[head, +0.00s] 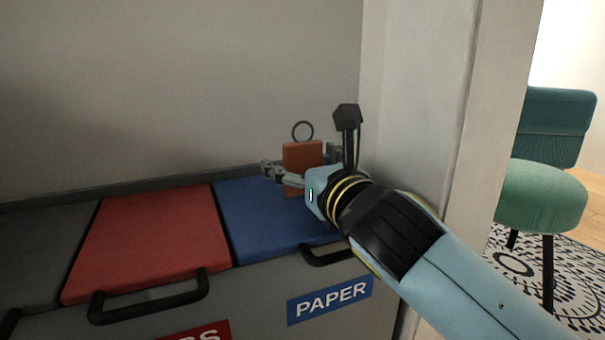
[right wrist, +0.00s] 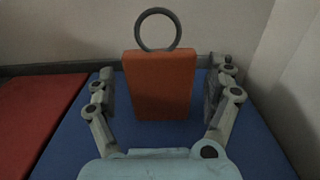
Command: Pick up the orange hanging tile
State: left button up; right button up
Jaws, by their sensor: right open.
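The orange hanging tile (head: 302,154) is a block with a dark ring on top. It stands upright over the blue lid, and my gripper hides part of its lower side in the head view. In the right wrist view the tile (right wrist: 160,85) is between the two fingers, with a gap on each side. My right gripper (head: 300,172) is open around it; its fingers also show in the right wrist view (right wrist: 160,95). My left gripper is not in view.
The blue lid (head: 262,222) belongs to a bin labelled PAPER. A red lid (head: 150,240) and a dark lid (head: 40,250) lie to its left. A wall (head: 180,80) stands behind, and a pale pillar (head: 425,110) is close on the right. A green chair (head: 540,190) stands beyond.

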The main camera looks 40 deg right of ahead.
aim_at(303, 142)
jog(key=c, duration=1.3)
jog(key=shift+c, duration=0.2)
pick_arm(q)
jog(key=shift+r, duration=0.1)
pick_arm(e)
jog(key=shift+r, duration=0.15)
jog(key=shift+r+p, duration=1.1)
jog(key=shift+r, duration=0.1)
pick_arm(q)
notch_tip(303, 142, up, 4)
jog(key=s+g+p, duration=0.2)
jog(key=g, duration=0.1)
pick_arm(e)
notch_tip(303, 142, up, 2)
jog(key=shift+r, duration=0.1)
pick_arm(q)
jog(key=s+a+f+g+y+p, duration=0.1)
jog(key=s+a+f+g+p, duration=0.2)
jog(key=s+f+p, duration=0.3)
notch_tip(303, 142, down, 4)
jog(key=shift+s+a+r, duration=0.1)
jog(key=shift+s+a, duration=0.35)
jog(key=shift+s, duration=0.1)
pick_arm(e)
jog(key=s+d+r, duration=0.6)
jog(key=s, duration=0.3)
jog(key=shift+s+d+r, duration=0.15)
jog(key=shift+s+d, duration=0.1)
jog(key=shift+s, duration=0.05)
